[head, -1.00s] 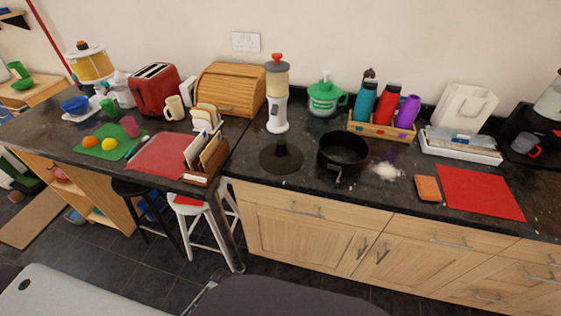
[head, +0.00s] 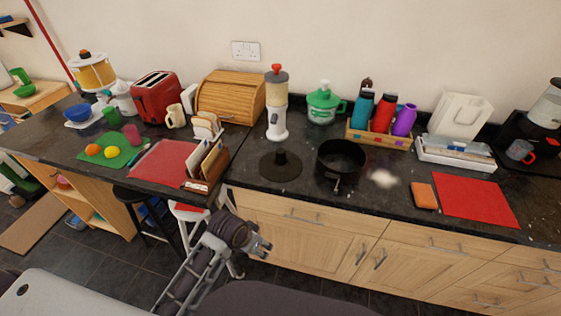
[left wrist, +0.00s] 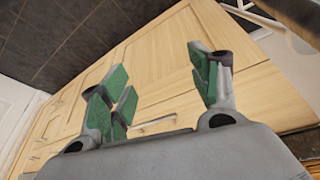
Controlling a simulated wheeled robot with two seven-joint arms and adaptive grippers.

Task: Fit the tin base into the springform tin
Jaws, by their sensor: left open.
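The tin base (head: 281,166) is a dark flat disc with an upright knob in its middle. It lies on the dark counter, left of the springform tin. The springform tin (head: 340,165) is a dark open ring standing upright, with a clasp at its front; its inside floor is too dark to make out. My left gripper (head: 262,246) is in front of the cabinet doors, below the counter edge and apart from both. In the left wrist view the left gripper (left wrist: 160,95) is open and empty, its green-padded fingers spread before the cabinet. My right gripper is not in view.
A white blender-like appliance (head: 277,115) stands behind the base. A letter rack (head: 207,165) is to its left. The counter's front edge lies above my gripper.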

